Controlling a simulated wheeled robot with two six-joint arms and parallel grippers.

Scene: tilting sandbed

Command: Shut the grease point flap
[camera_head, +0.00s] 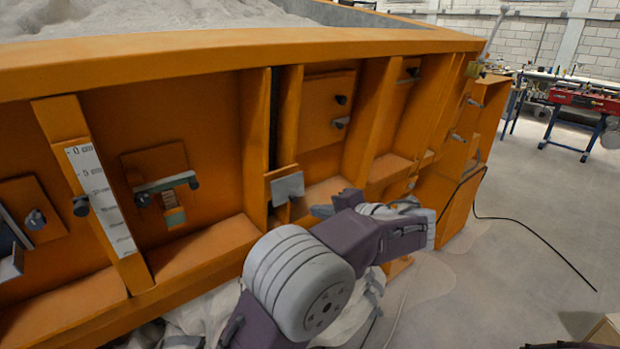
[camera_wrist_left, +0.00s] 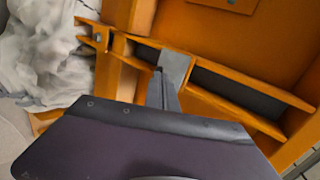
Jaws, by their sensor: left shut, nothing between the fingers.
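A small grey plate (camera_head: 288,187), which looks like the grease point flap, stands tilted at the front of a small orange housing, beside an upright rib of the orange sandbed wall. The same plate shows in the left wrist view (camera_wrist_left: 176,67), just past my fingertips. My left gripper (camera_head: 320,211) is shut and empty, just right of the plate and slightly lower in the head view. Its fingers (camera_wrist_left: 159,80) point at the plate's lower left part in the wrist view. I cannot tell whether they touch it. My right gripper is not in view.
The orange sandbed (camera_head: 215,50) has projecting ribs and ledges on both sides of the plate. A ruler strip (camera_head: 100,200) and latch panels sit to the left. A black cable (camera_head: 540,240) lies on the open floor at right. Pale crumpled material (camera_wrist_left: 40,50) shows at the wrist view's left.

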